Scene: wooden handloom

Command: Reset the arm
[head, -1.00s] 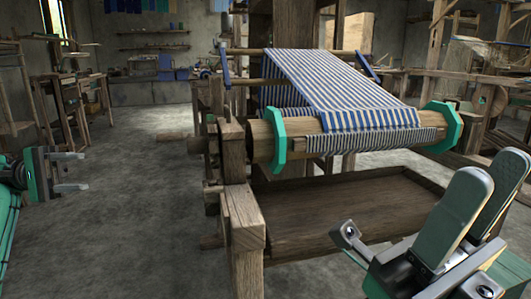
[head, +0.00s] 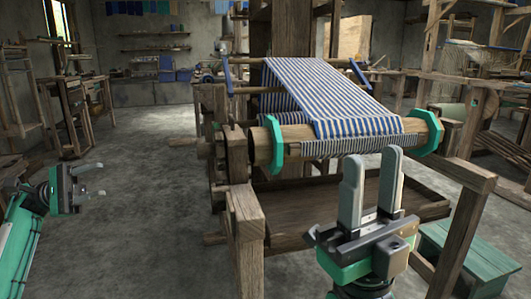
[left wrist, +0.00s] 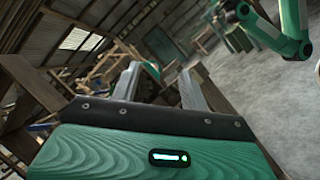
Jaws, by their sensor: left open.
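My left gripper (head: 100,181) is at the left of the head view, over bare floor. Its two fingers are apart and empty, pointing right, well clear of the loom. In the left wrist view its fingers (left wrist: 156,78) also stand apart with nothing between them. My right gripper (head: 371,160) is at the lower right of the head view, in front of the loom. Its fingers point up, apart and empty. Their tips overlap the lower edge of the cloth roll in the picture; I cannot tell the distance.
The wooden loom's front post (head: 246,215) stands between the grippers. Blue-and-white striped cloth (head: 325,90) runs onto the beam with green octagonal ends (head: 274,144). A green bench (head: 470,255) stands at right. Open grey floor (head: 145,235) lies around my left gripper.

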